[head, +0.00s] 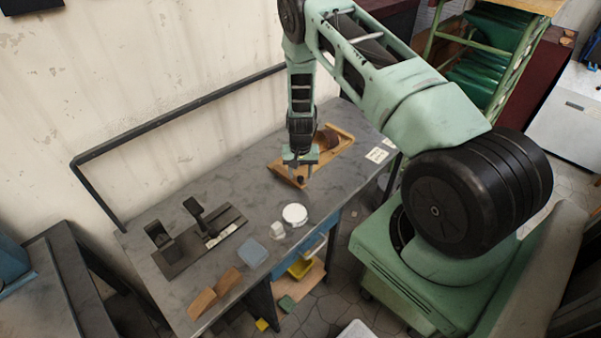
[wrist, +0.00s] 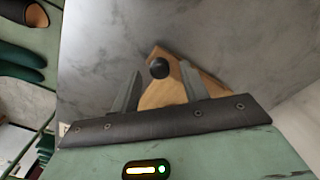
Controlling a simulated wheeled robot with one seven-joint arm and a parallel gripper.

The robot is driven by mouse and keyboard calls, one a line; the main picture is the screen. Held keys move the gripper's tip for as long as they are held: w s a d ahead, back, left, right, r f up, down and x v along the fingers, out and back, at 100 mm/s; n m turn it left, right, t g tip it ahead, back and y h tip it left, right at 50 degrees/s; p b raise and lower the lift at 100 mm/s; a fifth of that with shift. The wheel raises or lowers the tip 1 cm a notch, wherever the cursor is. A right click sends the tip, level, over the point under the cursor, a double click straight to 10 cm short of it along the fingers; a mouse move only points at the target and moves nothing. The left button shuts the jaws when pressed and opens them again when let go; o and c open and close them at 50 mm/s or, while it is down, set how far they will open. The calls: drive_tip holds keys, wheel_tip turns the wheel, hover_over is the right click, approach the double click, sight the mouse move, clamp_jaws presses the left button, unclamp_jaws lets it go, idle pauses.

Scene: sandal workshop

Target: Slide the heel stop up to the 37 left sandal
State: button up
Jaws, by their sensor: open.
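A wooden board with raised edges (head: 335,153) lies on the grey table. A brown rounded item (head: 326,139), perhaps the sandal, is at its far end; no size mark is readable. A black round knob (wrist: 159,68) stands at the near end of the board, probably on the heel stop, whose body I cannot make out. My gripper (head: 299,173) points down over this end. In the wrist view its two fingers are apart with nothing held, and the knob appears between the fingertips. I cannot tell whether they touch it.
On the grey table (head: 180,212) stand a dark fixture with uprights (head: 200,242), a white round dish (head: 295,214), a small white block (head: 277,230), a blue-grey pad (head: 253,252) and tan curved pieces (head: 202,303). White cards (head: 377,154) lie right of the board. A dark rail runs along the wall.

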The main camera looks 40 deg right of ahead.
drive_tip(key=shift+f, duration=0.65)
clamp_jaws()
drive_tip(key=shift+d+f+b, duration=0.1)
drive_tip(key=shift+d+b, duration=0.35)
drive_tip(key=shift+d, duration=0.1)
drive_tip(key=d+b, duration=0.2)
drive_tip(key=d, duration=0.2)
drive_tip(key=shift+w+b, duration=0.25)
drive_tip(key=shift+b, duration=0.15)
drive_tip(key=shift+d, duration=0.3)
unclamp_jaws()
